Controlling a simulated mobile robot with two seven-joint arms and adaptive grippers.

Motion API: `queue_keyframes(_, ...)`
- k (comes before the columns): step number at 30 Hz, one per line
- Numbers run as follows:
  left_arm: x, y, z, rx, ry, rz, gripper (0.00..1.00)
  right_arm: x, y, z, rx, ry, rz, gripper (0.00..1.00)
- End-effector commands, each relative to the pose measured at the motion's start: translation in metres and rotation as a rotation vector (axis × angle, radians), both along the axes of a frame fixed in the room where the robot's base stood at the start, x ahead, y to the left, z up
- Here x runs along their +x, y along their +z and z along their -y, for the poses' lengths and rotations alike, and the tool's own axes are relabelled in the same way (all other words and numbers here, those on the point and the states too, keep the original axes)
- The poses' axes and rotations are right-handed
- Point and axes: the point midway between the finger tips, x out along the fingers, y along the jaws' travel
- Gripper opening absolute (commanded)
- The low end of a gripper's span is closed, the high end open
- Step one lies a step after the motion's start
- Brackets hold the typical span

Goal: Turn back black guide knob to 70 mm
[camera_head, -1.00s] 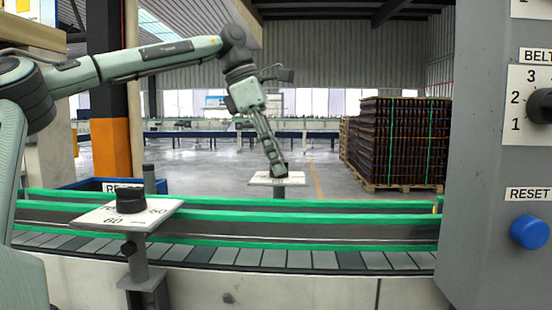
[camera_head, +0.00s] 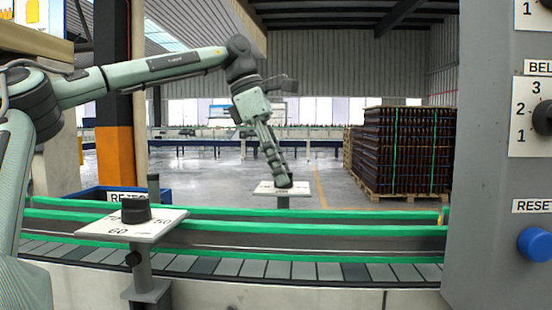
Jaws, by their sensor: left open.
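The back black guide knob is on a white dial plate (camera_head: 264,189) on a post at the far side of the conveyor. My left gripper (camera_head: 283,182) reaches down over that plate, with its fingertips at the knob. The knob is mostly hidden by the fingers, and its setting cannot be read. The gripper is open around or beside the knob; I cannot tell which. My right gripper is not in view.
The conveyor (camera_head: 300,269) with green guide rails (camera_head: 330,227) runs across the front. A grey panel (camera_head: 490,180) with a belt selector (camera_head: 541,118) and a blue reset button (camera_head: 534,244) stands at right. A blue reject bin (camera_head: 95,194) and a bottle pallet (camera_head: 408,150) are behind.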

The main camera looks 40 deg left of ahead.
Motion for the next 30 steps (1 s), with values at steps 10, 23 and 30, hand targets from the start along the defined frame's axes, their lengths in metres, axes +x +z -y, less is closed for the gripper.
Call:
queue_keyframes(10, -0.013, 0.055, -0.017, 0.003, 0.003, 0.005, 0.51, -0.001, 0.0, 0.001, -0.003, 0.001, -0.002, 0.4)
queue_keyframes(23, -0.029, 0.108, -0.034, 0.001, 0.0, 0.001, 0.51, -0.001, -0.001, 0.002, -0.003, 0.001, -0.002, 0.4)
queue_keyframes(30, -0.029, 0.11, -0.035, 0.001, -0.001, 0.001, 0.51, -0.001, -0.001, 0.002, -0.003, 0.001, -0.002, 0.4)
